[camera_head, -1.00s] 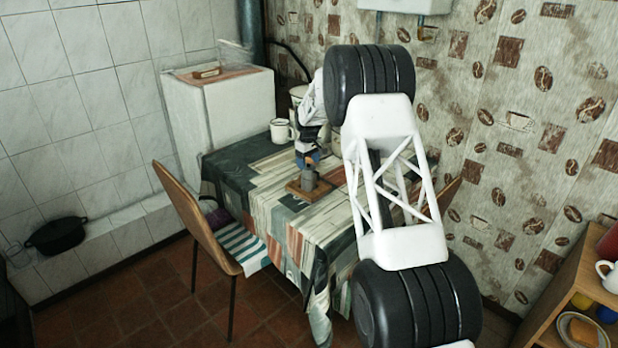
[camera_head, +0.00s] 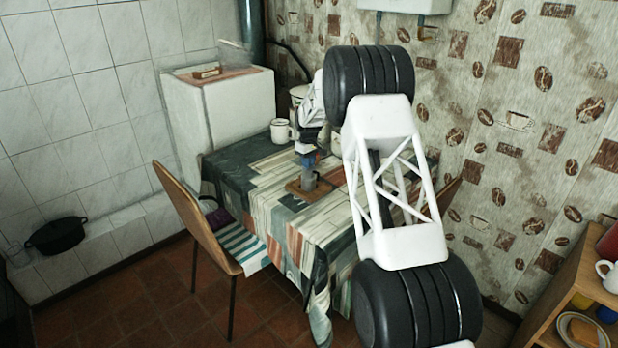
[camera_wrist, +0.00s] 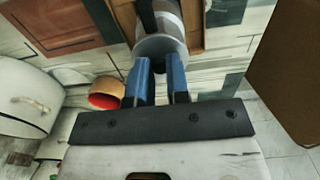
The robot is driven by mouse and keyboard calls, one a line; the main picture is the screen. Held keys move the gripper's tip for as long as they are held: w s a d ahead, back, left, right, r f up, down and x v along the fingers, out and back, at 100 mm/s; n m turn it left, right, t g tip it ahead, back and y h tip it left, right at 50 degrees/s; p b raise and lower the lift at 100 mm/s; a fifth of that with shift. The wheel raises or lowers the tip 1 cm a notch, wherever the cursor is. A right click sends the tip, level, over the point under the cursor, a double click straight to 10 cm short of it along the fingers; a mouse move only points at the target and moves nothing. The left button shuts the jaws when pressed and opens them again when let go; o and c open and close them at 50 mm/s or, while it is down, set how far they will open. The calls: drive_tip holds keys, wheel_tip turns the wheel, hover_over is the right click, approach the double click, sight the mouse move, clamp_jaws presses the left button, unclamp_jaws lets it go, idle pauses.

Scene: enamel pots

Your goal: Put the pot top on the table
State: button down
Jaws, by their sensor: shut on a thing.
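A small grey pot (camera_head: 309,183) stands on a wooden board (camera_head: 294,188) on the cloth-covered table (camera_head: 262,172). My gripper (camera_head: 309,161), with blue fingers, points down just above the pot. In the wrist view my gripper (camera_wrist: 158,72) is shut on the knob of a round grey pot top (camera_wrist: 160,46). The pot's grey side (camera_wrist: 170,12) shows right behind the top. I cannot tell whether the top touches the pot. The knob is mostly hidden between the fingers.
A white mug (camera_head: 281,131) stands at the table's back left. In the wrist view a red-and-tan bowl-like thing (camera_wrist: 104,93) and a large white vessel (camera_wrist: 25,100) are at the left. A wooden chair (camera_head: 205,232) stands at the table's left. Clear cloth lies left of the board.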

drive_tip(key=shift+r, duration=0.15)
drive_tip(key=shift+r, duration=2.05)
drive_tip(key=shift+s+d, duration=0.15)
drive_tip(key=shift+s, duration=0.05)
drive_tip(key=s+d+f, duration=0.2)
drive_tip(key=s+d, duration=0.5)
drive_tip(key=s, duration=0.5)
drive_tip(key=s+d+f, duration=0.1)
drive_tip(key=s+d, duration=0.6)
drive_tip(key=s, duration=0.6)
drive_tip(key=shift+s+d+f+m, duration=0.2)
drive_tip(key=shift+f+m, duration=0.15)
drive_tip(key=shift+m, duration=0.05)
drive_tip(key=shift+w, duration=0.15)
drive_tip(key=w+a+f, duration=0.1)
drive_tip(key=w, duration=1.4)
drive_tip(key=shift+w+f, duration=0.25)
drive_tip(key=shift+w, duration=0.1)
